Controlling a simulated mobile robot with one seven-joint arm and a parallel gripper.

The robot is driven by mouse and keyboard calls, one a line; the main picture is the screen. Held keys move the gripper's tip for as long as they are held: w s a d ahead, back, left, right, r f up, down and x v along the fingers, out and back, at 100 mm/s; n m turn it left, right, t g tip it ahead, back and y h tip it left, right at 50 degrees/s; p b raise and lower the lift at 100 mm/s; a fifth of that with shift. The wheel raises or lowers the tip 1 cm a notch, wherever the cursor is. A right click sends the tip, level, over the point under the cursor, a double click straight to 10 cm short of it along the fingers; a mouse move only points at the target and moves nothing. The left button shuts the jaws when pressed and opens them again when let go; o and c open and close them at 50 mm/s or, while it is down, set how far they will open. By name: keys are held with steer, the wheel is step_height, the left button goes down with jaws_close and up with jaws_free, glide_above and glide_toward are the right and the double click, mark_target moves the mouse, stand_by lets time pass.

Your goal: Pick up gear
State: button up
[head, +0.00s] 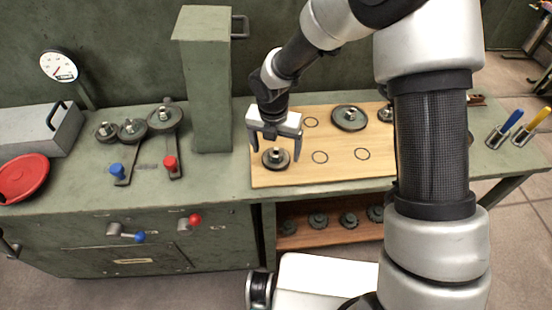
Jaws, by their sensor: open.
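A dark round gear (276,159) with a light metal hub lies on the wooden board (340,180), near its left front corner. My gripper (275,154) points down over this gear, with its two dark fingers apart, one on each side of the hub. The fingertips look close to the gear, but I cannot tell whether they touch it. Another larger gear (349,119) lies at the back of the board, and one more gear (387,115) is partly behind my arm.
A green post (208,90) stands left of the board. Several mounted gears (133,130) with blue and red levers are further left, beside a red disc (22,178). More gears sit on a lower shelf (310,238). Two handled tools (520,128) stand at right.

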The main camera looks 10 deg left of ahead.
step_height(320, 180, down, 2)
steer(key=shift+w+f, duration=0.1)
steer(key=shift+w, duration=0.05)
steer(key=c, duration=1.7)
